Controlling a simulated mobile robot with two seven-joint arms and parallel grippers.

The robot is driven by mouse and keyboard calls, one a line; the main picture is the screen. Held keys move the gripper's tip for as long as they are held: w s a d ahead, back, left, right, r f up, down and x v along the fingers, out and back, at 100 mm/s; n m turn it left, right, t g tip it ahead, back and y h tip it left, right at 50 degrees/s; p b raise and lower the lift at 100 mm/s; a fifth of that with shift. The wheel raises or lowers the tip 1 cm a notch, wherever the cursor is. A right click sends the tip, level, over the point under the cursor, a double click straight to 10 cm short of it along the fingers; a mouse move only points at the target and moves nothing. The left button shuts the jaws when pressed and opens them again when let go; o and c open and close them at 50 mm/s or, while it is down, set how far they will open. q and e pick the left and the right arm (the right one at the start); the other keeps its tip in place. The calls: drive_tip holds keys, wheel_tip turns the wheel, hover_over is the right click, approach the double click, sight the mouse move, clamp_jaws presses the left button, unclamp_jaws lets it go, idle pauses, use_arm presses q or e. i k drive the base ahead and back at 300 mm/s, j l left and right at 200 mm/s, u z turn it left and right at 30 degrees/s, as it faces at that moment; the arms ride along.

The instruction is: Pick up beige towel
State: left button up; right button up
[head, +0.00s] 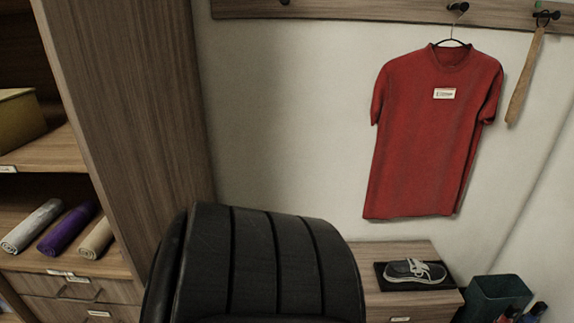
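The beige towel (97,238) is rolled up and lies on the lower open shelf of the wooden unit at the left. It is the rightmost of three rolled towels, beside a purple one (68,230) and a grey-white one (32,227). Its near end faces the shelf's front edge. Neither of my grippers shows in the head view.
The unit's tall side panel (125,110) stands right of the towels. A black padded chair back (265,265) fills the lower middle. A red shirt (430,135) hangs on the wall. A shoe (413,272) sits on a low cabinet, near a dark bin (492,298).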

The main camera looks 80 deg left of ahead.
sight(96, 242)
drive_tip(key=u, duration=4.15)
